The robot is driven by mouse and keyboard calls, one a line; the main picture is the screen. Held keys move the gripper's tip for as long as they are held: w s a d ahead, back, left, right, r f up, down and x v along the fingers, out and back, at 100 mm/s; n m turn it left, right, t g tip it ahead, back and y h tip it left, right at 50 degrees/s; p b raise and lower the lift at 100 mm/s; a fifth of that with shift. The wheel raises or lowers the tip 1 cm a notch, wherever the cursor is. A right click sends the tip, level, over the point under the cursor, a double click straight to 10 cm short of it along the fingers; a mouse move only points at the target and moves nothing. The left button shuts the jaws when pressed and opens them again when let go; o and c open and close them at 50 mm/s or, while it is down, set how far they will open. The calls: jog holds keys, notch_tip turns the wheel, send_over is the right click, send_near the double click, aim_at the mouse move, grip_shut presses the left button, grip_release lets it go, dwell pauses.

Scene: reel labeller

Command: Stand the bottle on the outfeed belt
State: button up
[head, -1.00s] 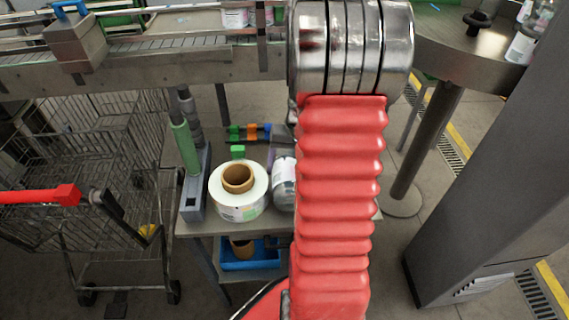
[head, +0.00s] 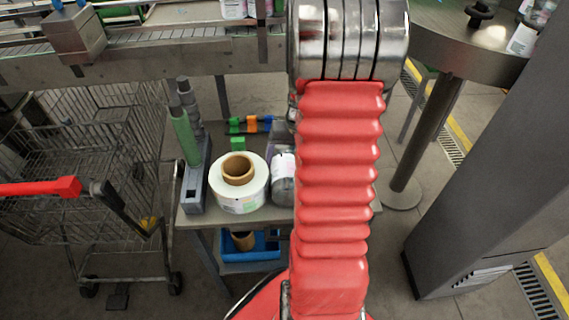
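A grey, clear-looking bottle with a white label (head: 283,178) is on the small table, just right of a white label reel. My arm's red sleeve hides its right side, so I cannot tell its full pose. A conveyor belt (head: 165,34) runs across the top left; I cannot tell whether it is the outfeed belt. Part of a labelled container (head: 233,9) shows on it, cut off by the top edge. My gripper is out of view; only my arm's red sleeve and metal rings show.
The small table (head: 262,220) also holds the white reel (head: 239,198), a grey holder (head: 194,191) with a green tool, and coloured clamps (head: 250,125). A wire trolley (head: 90,170) stands left. A round metal table (head: 465,45) with bottles and a grey cabinet (head: 475,190) stand right.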

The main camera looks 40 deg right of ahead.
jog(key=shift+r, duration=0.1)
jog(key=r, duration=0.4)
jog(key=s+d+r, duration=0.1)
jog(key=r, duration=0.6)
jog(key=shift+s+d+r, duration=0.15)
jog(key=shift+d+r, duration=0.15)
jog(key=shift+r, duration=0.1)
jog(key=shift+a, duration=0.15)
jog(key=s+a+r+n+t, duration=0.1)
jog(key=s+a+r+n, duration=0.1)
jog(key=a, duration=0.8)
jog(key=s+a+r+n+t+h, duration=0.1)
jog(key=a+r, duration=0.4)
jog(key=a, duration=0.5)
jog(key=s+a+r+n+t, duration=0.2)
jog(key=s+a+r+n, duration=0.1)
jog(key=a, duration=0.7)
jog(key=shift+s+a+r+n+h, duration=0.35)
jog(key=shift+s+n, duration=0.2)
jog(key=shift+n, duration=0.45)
